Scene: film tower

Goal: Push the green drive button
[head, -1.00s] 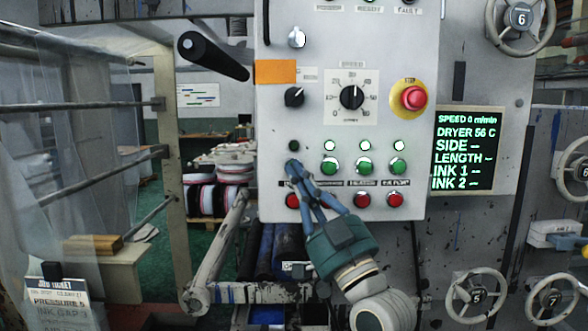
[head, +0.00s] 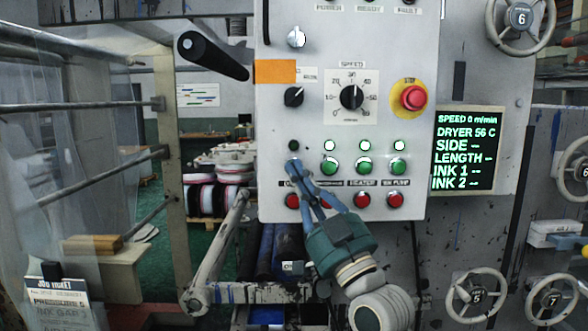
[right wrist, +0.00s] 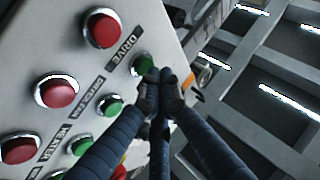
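The green drive button (right wrist: 143,65) shows in the right wrist view beside the DRIVE label, partly covered by my fingertips. In the head view it is hidden behind them. My right gripper (head: 293,166) has its fingertips together and empty, at the left end of the green button row. The tips also show in the right wrist view (right wrist: 160,90), right at the lower edge of the green button. I cannot tell whether they touch it. The lamp (head: 293,146) above this spot is dark. My left gripper is not in view.
The control panel (head: 270,110) has other green buttons (head: 364,166) to the right, under lit lamps, and a red button (head: 293,200) just below my fingertips. A red stop button (head: 413,98) sits at upper right. The display (head: 465,150) reads speed 0.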

